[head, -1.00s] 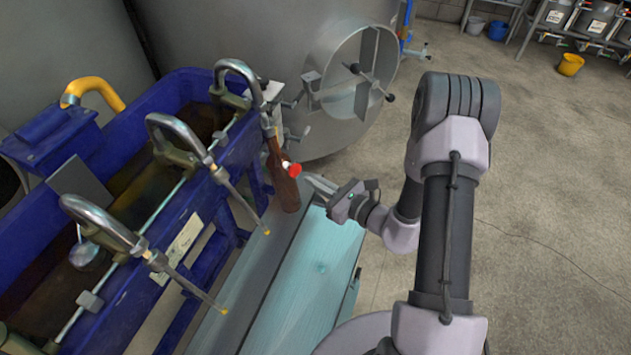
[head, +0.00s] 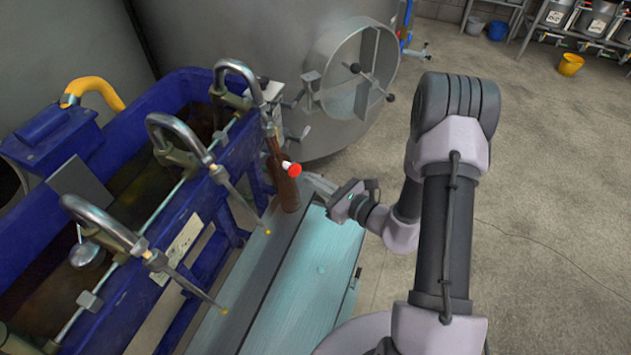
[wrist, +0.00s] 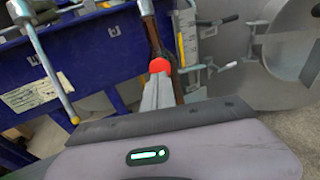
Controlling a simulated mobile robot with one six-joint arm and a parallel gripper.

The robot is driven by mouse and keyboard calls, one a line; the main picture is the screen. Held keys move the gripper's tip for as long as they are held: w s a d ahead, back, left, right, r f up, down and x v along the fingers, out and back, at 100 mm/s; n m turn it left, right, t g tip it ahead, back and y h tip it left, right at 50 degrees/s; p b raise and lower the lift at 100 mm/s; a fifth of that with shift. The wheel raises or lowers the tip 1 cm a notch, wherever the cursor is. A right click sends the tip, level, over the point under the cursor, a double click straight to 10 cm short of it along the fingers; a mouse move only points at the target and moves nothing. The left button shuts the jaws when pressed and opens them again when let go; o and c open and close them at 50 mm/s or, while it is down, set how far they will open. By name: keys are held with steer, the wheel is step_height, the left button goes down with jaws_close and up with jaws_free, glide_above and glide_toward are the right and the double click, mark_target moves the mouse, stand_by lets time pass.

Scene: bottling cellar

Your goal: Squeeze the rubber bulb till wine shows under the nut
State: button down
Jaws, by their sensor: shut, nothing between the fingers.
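The red rubber bulb (head: 292,169) sticks out in front of the brown bottle (head: 284,190), which stands under the farthest spout of the blue filler. My gripper (head: 310,180) is shut just right of the bulb, its fingers pointing toward it. In the wrist view the red bulb (wrist: 159,66) appears at the tips of my closed fingers (wrist: 158,88), with the brown bottle (wrist: 178,92) partly hidden behind. Nothing shows between the fingers; I cannot tell whether the tips touch the bulb. I cannot make out the nut or any wine under it.
The blue trough (head: 190,215) with more metal spouts (head: 175,130) lies left of the bottle. A teal bench top (head: 310,285) runs below. A steel tank with a round hatch (head: 352,75) stands behind. The concrete floor (head: 560,200) on the right is open.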

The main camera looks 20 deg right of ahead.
mark_target(299, 172)
steer(key=shift+w+a, duration=0.1)
steer(key=shift+x, duration=1.95)
steer(key=shift+v, duration=1.05)
steer(key=shift+w, duration=0.2)
steer(key=shift+x, duration=0.85)
steer(key=shift+s, duration=0.1)
steer(key=shift+b+v, duration=0.35)
steer(key=shift+v, duration=0.55)
steer(key=shift+a, duration=0.1)
